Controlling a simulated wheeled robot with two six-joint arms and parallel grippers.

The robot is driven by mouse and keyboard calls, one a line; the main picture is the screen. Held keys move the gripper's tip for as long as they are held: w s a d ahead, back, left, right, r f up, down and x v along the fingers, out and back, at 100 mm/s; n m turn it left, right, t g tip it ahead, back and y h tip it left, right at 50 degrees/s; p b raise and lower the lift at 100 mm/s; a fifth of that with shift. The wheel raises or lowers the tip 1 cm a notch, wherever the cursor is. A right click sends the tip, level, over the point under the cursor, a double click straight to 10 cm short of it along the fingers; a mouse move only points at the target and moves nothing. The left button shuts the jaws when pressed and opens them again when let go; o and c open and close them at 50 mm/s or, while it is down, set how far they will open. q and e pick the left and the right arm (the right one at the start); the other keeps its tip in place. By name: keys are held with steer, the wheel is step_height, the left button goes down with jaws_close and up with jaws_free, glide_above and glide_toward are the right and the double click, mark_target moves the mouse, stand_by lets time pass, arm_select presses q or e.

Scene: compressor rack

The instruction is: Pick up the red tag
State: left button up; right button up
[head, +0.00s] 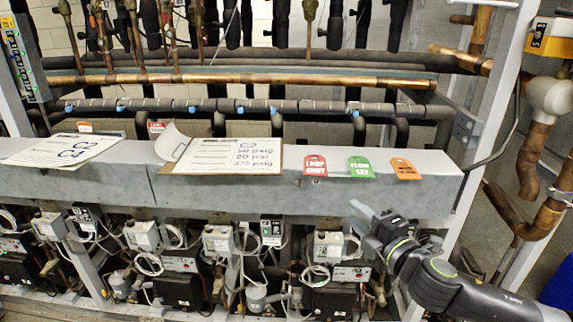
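The red tag (315,166) lies flat on the grey beam's top, right of the middle in the head view, with pale lettering on it. A green tag (361,168) and an orange tag (405,168) lie in a row to its right, apart from each other. My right gripper (360,216) is in front of the beam, below and right of the red tag in the picture and apart from it. Its fingers are seen at an angle, so their opening is unclear. No tag shows in it. My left gripper is out of view.
A clipboard (227,156) with handwritten paper lies left of the red tag on the beam (430,187). More papers (62,150) lie at the far left. Pipes run behind the beam; wired boxes sit below it. A white upright post (497,95) and copper pipes stand at right.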

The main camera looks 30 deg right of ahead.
steer(key=p, duration=0.5)
glide_toward(315, 165)
steer(key=w+a, duration=0.3)
steer(key=w, duration=0.2)
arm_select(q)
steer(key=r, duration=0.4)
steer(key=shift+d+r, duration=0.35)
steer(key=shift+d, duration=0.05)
arm_select(e)
steer(key=shift+w+f, duration=0.1)
steer(key=shift+f, duration=0.1)
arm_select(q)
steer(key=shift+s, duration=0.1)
arm_select(e)
jaws_close()
